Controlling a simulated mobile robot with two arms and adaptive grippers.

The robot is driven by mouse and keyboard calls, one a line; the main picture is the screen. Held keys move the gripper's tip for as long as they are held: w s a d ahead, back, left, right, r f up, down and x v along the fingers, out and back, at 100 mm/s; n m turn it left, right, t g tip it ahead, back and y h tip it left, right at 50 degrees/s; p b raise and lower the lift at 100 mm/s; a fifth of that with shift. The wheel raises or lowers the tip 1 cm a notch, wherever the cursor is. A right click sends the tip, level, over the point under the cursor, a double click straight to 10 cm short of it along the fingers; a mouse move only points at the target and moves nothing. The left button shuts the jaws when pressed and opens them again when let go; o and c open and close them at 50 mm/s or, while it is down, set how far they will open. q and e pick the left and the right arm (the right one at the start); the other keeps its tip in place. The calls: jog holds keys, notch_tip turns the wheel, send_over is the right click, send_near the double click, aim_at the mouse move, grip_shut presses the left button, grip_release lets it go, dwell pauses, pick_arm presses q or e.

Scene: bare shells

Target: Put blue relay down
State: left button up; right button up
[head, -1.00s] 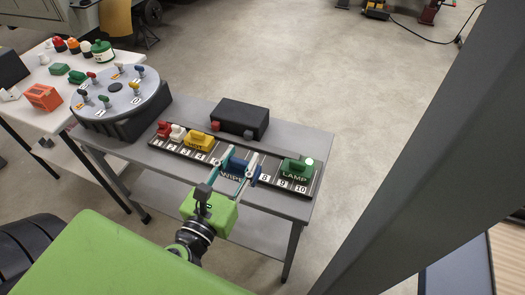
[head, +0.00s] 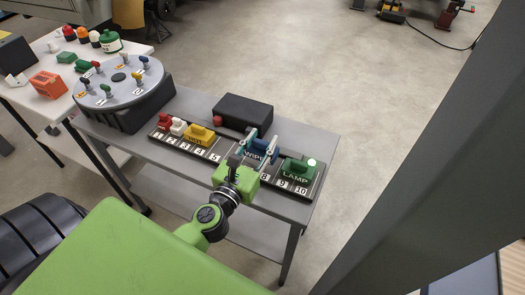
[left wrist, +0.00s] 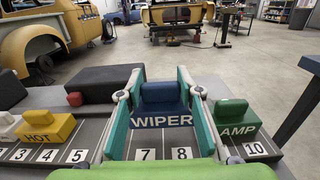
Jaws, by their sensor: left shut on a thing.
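The blue relay (head: 262,147), marked WIPER, is between the fingers of my left gripper (head: 263,142), which is shut on it. It is upright at the rail (head: 216,158), behind numbers 7 and 8. Its label sits farther from the numbers than on the neighbouring relays; I cannot tell whether its base touches the rail. In the left wrist view the relay (left wrist: 160,108) shows between the two teal fingers, label facing me. My right gripper is not in view.
A green LAMP relay (head: 299,169) is close on the right. A yellow HOT relay (head: 199,134), a white one (head: 178,127) and a red one (head: 164,121) sit left on the rail. A black box (head: 243,112) stands behind. A round grey dial stand (head: 119,84) is at left.

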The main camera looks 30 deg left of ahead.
aim_at(263, 150)
pick_arm(q)
jog(key=shift+w+a+f, duration=0.1)
jog(key=shift+w+f, duration=0.35)
jog(key=shift+f, duration=0.15)
jog(key=f+b, duration=0.2)
jog(key=f, duration=0.1)
jog(key=shift+w+f+b, duration=0.2)
jog(key=shift+b, duration=0.15)
jog(key=shift+f, duration=0.15)
jog(key=o, duration=1.2)
jog(key=shift+r, duration=0.2)
